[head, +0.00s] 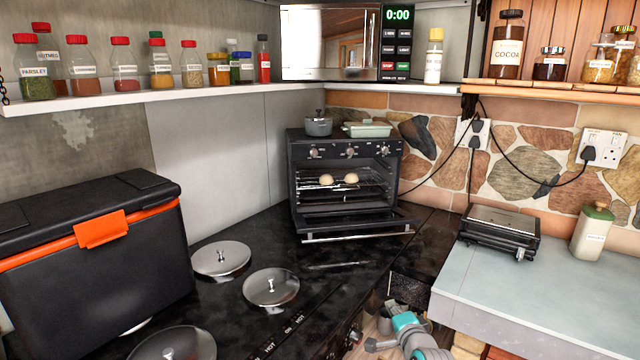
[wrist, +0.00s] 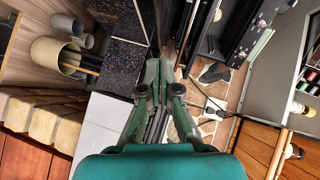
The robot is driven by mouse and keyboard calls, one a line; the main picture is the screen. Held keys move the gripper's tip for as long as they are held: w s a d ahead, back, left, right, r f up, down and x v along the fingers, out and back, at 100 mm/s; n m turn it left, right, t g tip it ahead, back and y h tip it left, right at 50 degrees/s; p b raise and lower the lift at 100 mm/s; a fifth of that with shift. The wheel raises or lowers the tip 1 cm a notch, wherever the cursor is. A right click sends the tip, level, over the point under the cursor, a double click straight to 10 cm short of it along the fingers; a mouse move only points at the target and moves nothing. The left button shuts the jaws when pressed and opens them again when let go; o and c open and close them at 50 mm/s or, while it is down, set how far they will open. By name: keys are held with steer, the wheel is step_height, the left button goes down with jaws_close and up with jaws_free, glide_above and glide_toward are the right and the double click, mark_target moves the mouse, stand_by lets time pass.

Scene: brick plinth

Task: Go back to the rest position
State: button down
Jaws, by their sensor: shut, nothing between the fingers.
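My gripper (wrist: 159,72) shows in the middle of the wrist view, its green-grey fingers together with nothing held between them. In the head view, part of my teal and grey arm shows at the bottom edge, in front of the counter gap and left of the brick plinth. The fingertips are hard to make out there. The gripper looks apart from the oven and the counters.
The toaster oven (head: 345,185) stands with its door down and pale round items (head: 351,178) inside. A black cooler (head: 95,265) is at left. Lidded hobs (head: 271,288) lie between. A grill (head: 499,231) and a canister (head: 592,234) stand on the right worktop (head: 545,290).

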steer(key=s+f+n+h, duration=0.1)
steer(key=s+f+n, duration=0.1)
steer(key=s+f, duration=0.65)
steer(key=s+f+n, duration=0.2)
steer(key=s+f, duration=0.1)
steer(key=s, duration=1.1)
steer(key=s+f+n+h, duration=0.1)
steer(key=s+f+n, duration=0.1)
steer(key=s+f, duration=0.65)
steer(key=s+r+n, duration=0.2)
steer(key=s+r, duration=0.3)
steer(key=s, duration=0.6)
steer(key=s+r+n, duration=0.3)
steer(key=s+r, duration=0.2)
steer(key=s, duration=0.6)
steer(key=s+r+n, duration=0.3)
steer(key=s+r, duration=0.2)
steer(key=s, duration=0.6)
steer(key=shift+a, duration=0.2)
